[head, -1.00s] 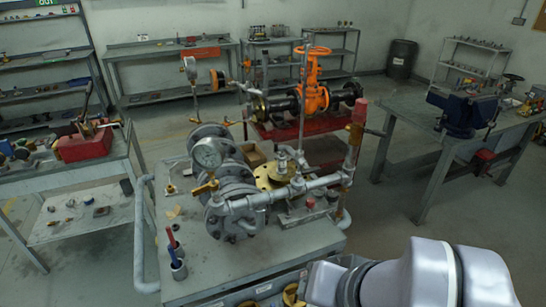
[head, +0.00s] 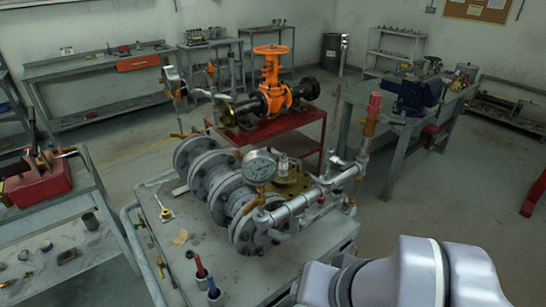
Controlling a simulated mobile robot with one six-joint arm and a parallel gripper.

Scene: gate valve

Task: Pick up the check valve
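A grey flanged valve assembly (head: 215,180), which may include the check valve, lies on the grey workbench (head: 205,265) in the middle of the head view. It has several round bolted flanges in a row. A pressure gauge (head: 260,167) and a silver pipe (head: 300,204) with brass fittings stand in front of it. A round brass-coloured flange (head: 293,180) sits behind the pipe and is partly hidden. I cannot tell for sure which part is the check valve. My arm shows at the lower right, apart from the assembly; my gripper is out of view.
An orange gate valve (head: 272,80) stands on a red stand (head: 300,125) behind the workbench. A blue vise (head: 417,97) is on a table at right. A red box (head: 38,181) is on the left cart. Open floor lies at right.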

